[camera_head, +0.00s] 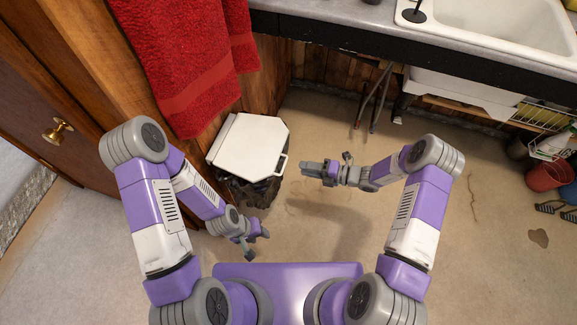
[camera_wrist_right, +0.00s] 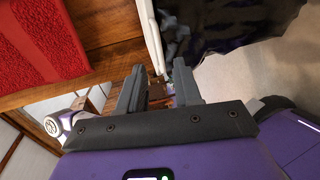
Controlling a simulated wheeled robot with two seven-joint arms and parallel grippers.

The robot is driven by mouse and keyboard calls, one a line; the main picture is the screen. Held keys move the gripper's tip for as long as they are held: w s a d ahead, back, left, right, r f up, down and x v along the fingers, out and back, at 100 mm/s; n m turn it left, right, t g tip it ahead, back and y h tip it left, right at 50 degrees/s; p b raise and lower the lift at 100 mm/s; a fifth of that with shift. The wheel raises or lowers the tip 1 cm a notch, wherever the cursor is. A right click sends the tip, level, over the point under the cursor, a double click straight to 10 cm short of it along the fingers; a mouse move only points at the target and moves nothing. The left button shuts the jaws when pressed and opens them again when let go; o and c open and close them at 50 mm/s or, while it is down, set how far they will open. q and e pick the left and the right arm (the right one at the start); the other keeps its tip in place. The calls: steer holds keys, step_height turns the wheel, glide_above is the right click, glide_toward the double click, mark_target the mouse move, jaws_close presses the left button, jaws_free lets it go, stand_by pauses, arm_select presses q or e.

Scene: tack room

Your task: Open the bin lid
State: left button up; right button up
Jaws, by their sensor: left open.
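The bin (camera_head: 248,190) stands on the floor beside the wooden cabinet, with a dark, crumpled body below its lid. The white bin lid (camera_head: 250,143) lies flat over it, with a small handle loop (camera_head: 282,164) on its right edge. In the right wrist view the lid edge (camera_wrist_right: 153,38) and dark bin body (camera_wrist_right: 225,22) show past the fingers. My right gripper (camera_head: 307,169) is right of the handle, pointing toward it, apart from it. Its fingers (camera_wrist_right: 159,68) are spread with nothing clearly between them. My left gripper (camera_head: 257,244) is open and empty, below the bin in the picture.
A red towel (camera_head: 185,60) hangs just above and left of the bin. A counter with a white sink (camera_head: 490,30) runs along the back. A red bucket (camera_head: 548,175) and a dish rack (camera_head: 545,117) are at the far right. The floor between my arms is clear.

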steer(key=b+x, duration=0.1)
steer(key=x, duration=0.6)
steer(key=shift+b, duration=0.4)
steer(key=shift+a, duration=0.15)
jaws_close()
stand_by(0.9)
